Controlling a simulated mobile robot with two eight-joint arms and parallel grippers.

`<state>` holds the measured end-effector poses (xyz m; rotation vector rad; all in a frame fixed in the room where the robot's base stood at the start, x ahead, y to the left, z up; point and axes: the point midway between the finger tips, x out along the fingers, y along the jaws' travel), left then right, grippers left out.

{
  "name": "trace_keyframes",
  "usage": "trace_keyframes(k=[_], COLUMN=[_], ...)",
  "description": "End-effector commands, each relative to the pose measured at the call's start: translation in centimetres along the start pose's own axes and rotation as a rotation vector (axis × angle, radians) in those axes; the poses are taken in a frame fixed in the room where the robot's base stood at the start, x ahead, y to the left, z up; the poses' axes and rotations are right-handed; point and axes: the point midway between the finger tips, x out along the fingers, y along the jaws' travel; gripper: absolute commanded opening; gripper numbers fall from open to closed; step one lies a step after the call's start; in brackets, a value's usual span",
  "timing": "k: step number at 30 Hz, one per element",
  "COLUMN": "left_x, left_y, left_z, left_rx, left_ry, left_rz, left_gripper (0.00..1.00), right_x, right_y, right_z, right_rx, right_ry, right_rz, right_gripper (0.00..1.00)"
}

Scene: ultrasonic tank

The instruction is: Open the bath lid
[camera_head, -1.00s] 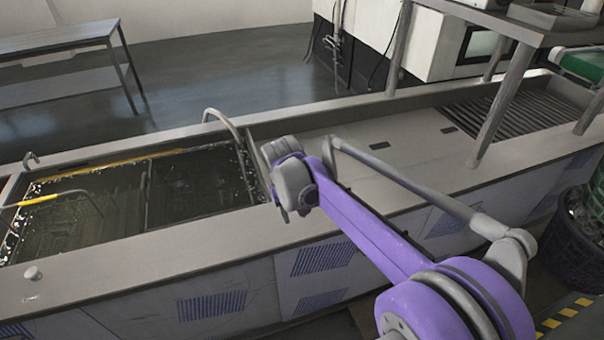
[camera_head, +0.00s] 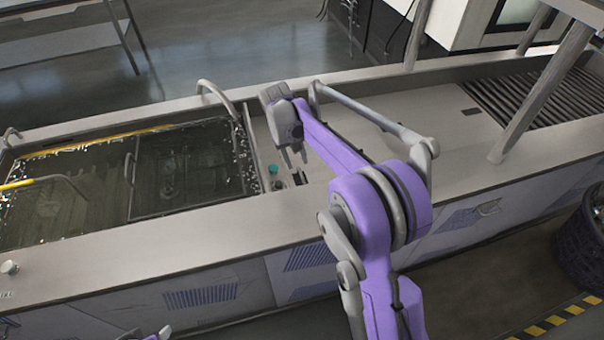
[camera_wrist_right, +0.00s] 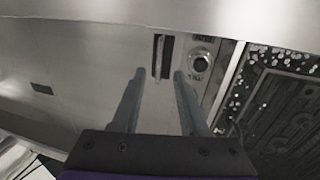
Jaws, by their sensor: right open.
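A flat steel panel (camera_head: 400,125), which looks like the bath lid, lies level beside the open liquid-filled bath (camera_head: 190,165). A dark recess with a pale bar handle (camera_wrist_right: 164,57) shows in the right wrist view. My right gripper (camera_head: 292,160) points down above the panel's bath end, and its arm hides part of the panel. In the wrist view the right gripper (camera_wrist_right: 160,75) is open and empty, with the handle ahead between its fingertips. I cannot tell its height above the handle. Only a sliver of my left arm shows at the bottom edge; its fingers are out of view.
A round metal fitting (camera_wrist_right: 199,63) sits between recess and bath. A green knob (camera_head: 273,169) is near my right fingers. A curved grey rail (camera_head: 217,95) and yellow-gripped handle (camera_head: 20,184) stand at the bath. A frame post (camera_head: 540,92) rises at right.

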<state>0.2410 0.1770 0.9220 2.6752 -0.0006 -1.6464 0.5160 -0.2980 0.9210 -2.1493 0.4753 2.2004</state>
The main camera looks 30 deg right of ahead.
Motion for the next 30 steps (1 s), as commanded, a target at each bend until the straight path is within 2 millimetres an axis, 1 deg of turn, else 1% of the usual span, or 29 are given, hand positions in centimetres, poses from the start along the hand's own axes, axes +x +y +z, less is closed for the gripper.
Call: trace_keyframes(k=[1, 6, 9, 12, 15, 18, 26, 29, 30], left_x=[0.1, 0.2, 0.2, 0.2, 0.2, 0.2, 0.2, 0.2, 0.2], left_y=[0.0, 0.0, 0.0, 0.0, 0.0, 0.0, 0.0, 0.0, 0.0], left_z=[0.1, 0.2, 0.2, 0.2, 0.2, 0.2, 0.2, 0.2, 0.2], left_rx=[0.0, 0.0, 0.0, 0.0, 0.0, 0.0, 0.0, 0.0, 0.0], left_ry=[-0.001, -0.001, -0.001, -0.002, -0.002, -0.002, -0.002, -0.002, -0.002], left_rz=[0.0, 0.0, 0.0, 0.0, 0.0, 0.0, 0.0, 0.0, 0.0], left_gripper=[0.5, 0.5, 0.5, 0.5, 0.5, 0.5, 0.5, 0.5, 0.5], right_x=[1.0, 4.4, 6.1, 7.5, 8.3, 8.8, 8.8, 8.8, 8.8], right_y=[0.0, 0.1, 0.1, 0.0, 0.0, 0.0, 0.0, 0.0, 0.0], right_z=[0.0, 0.0, 0.0, 0.0, 0.0, 0.0, 0.0, 0.0, 0.0], right_rx=[0.001, 0.001, 0.002, 0.002, 0.001, 0.001, 0.0, 0.0, 0.0], right_ry=[0.0, 0.0, 0.0, 0.0, 0.0, 0.0, 0.0, 0.0, 0.0], right_rz=[0.0, 0.0, 0.0, 0.0, 0.0, 0.0, 0.0, 0.0, 0.0], right_gripper=[0.43, 0.43, 0.43, 0.43, 0.43, 0.43, 0.43, 0.27, 0.2])
